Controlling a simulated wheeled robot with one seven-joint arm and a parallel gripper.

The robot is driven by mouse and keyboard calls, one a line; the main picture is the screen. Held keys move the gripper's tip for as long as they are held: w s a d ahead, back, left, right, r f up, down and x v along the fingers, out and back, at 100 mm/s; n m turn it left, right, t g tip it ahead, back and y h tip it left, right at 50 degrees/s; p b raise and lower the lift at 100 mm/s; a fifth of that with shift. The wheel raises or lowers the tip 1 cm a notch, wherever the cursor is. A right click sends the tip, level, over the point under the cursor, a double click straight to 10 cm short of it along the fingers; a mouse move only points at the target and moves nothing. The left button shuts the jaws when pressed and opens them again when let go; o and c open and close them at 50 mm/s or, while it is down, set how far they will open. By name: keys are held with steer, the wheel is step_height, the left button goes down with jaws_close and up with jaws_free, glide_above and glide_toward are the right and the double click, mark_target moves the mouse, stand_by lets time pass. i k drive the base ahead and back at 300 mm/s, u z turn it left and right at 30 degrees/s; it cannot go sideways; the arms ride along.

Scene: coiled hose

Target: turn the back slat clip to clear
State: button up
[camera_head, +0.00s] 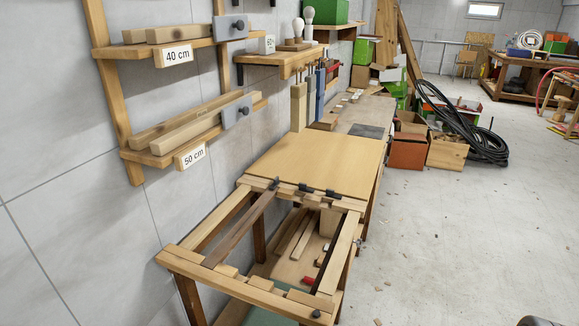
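A wooden frame (177,257) forms the near end of the workbench, with an open middle. A dark brown slat (240,229) runs from its front rail to its back rail, left of the middle. Several small dark clips sit along the back rail: one (275,184) at the far end of the slat, one (303,188) near the middle and one (333,195) to the right. They are too small to tell exactly how each is turned, or which is the back slat clip. My gripper is not in view.
A bare wooden top (300,160) lies behind the frame. Wood pieces lie on a shelf (288,268) below it. Wall shelves (192,148) with boards stand at left. A coiled black hose (480,140) lies beside boxes at the back. The floor (470,240) at right is mostly clear.

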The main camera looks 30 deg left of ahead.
mark_target(276, 182)
steer(key=i, duration=3.05)
steer(key=u, duration=4.15)
steer(key=i, duration=0.5)
